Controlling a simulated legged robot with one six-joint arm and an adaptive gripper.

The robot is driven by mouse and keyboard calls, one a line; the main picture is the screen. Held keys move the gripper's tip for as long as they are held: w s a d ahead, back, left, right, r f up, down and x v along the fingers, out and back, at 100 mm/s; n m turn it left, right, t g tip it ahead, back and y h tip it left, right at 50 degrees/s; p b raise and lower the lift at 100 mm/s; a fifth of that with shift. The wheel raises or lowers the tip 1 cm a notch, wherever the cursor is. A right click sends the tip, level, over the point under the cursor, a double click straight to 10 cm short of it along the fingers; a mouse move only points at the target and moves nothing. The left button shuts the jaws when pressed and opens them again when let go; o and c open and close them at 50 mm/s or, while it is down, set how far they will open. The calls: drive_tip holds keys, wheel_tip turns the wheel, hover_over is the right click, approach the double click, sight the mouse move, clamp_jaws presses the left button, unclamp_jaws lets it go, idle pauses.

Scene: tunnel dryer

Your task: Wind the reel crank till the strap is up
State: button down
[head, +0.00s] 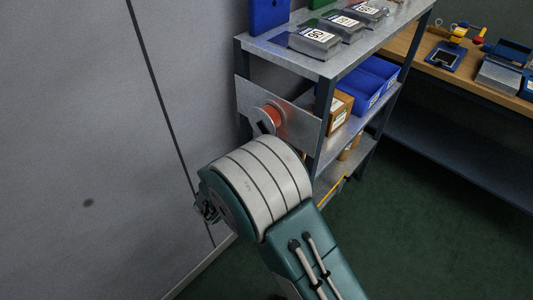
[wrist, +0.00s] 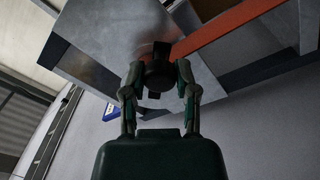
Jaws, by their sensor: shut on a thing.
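In the wrist view my gripper (wrist: 158,78) is shut on the dark round knob of the reel crank (wrist: 157,76). A dark crank arm shows just above the knob, in front of a grey metal plate (wrist: 105,35). An orange strap (wrist: 240,25) runs from behind the crank to the upper right. In the head view the orange reel (head: 271,114) sits on the plate (head: 298,128) at the end of the shelf unit. My arm hides the gripper and most of the crank there. The strap's far end is not visible.
The metal shelf unit (head: 330,68) carries grey labelled blocks (head: 315,40) on top and blue bins (head: 368,90) with a brown box (head: 340,108) below. A grey wall (head: 90,130) stands close on the left. A workbench (head: 440,72) is at the right, with open green floor before it.

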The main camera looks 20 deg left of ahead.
drive_tip(key=shift+w+a+f+m+g+h, duration=0.25)
drive_tip(key=shift+a+f+m, duration=0.35)
drive_tip(key=shift+m, duration=0.95)
drive_tip(key=shift+w+a+f+m+h, duration=0.15)
drive_tip(key=shift+w+a+f+m, duration=0.15)
drive_tip(key=shift+a+m, duration=0.9)
drive_tip(key=shift+w+a+f+m+g+h, duration=0.2)
drive_tip(key=shift+w+a+f+m, duration=0.2)
drive_tip(key=shift+m, duration=1.45)
drive_tip(key=shift+a, duration=0.1)
drive_tip(key=shift+c, duration=1.9)
unclamp_jaws()
drive_tip(key=shift+a, duration=0.15)
drive_tip(key=shift+r, duration=0.1)
drive_tip(key=shift+s, duration=0.1)
drive_tip(key=v, duration=1.1)
drive_tip(key=shift+s+a, duration=0.2)
drive_tip(key=shift+s, duration=0.15)
